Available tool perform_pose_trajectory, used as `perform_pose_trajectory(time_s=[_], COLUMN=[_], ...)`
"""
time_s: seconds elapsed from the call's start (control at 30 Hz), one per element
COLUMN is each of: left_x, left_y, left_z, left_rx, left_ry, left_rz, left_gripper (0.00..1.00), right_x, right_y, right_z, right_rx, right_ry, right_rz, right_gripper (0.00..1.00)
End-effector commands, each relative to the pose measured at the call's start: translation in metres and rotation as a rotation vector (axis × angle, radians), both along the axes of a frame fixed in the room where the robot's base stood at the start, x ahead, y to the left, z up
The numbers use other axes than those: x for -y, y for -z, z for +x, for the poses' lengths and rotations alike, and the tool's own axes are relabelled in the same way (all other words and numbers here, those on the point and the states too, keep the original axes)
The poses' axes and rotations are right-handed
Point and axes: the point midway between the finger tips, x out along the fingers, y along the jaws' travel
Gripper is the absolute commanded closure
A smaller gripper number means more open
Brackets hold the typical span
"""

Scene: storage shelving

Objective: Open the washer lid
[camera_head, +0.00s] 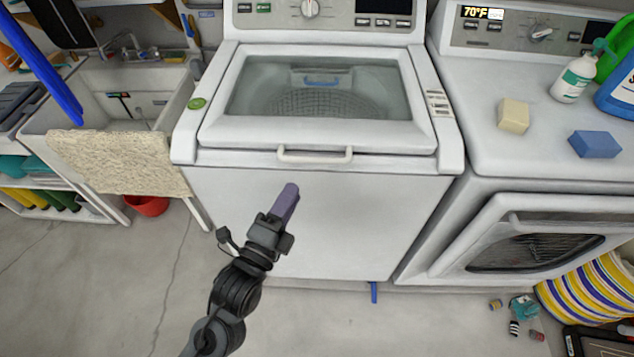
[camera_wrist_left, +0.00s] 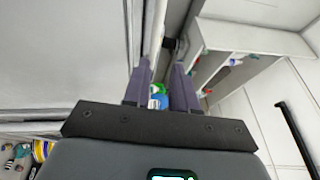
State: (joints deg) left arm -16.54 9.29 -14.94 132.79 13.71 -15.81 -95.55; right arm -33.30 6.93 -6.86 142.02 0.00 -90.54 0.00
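The top-loading washer (camera_head: 310,215) stands in the middle of the head view. Its lid (camera_head: 250,132) is down, with a white frame around a clear window, and the drum shows through it. A white bar handle (camera_head: 315,156) runs along the lid's front edge. My left gripper (camera_head: 290,190), with purple fingers, is in front of the washer, below and slightly left of the handle, and apart from it. In the left wrist view the two fingers (camera_wrist_left: 162,75) stand apart with nothing held between them. My right gripper is in neither view.
A dryer (camera_head: 500,130) stands to the right, with a sponge (camera_head: 513,116), a blue block (camera_head: 594,144) and bottles on top. A sink (camera_head: 120,95) and a red bucket (camera_head: 147,205) are at left. The floor (camera_head: 110,290) before the washer is mostly clear.

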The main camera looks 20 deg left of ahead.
Motion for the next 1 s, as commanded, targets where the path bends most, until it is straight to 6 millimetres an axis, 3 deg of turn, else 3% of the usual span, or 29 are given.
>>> perform_pose_trajectory(time_s=[0.03,0.1,0.37,0.8,1.0], left_x=[0.0,0.0,0.001,0.006,0.008], left_y=[0.01,0.011,0.008,-0.004,-0.007], left_z=[0.001,0.003,0.019,0.085,0.103], left_rx=[0.008,0.014,0.021,0.02,0.019], left_ry=[0.0,0.001,0.0,-0.001,0.001], left_rz=[0.0,0.0,-0.001,-0.002,0.0], left_gripper=[0.74,0.74,0.74,0.74,0.74], right_x=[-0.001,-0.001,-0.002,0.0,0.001], right_y=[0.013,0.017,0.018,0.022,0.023], right_z=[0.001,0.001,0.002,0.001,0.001], right_rx=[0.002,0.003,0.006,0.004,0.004], right_ry=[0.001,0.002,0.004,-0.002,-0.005], right_rz=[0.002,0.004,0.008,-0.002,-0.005], right_gripper=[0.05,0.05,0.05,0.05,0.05])
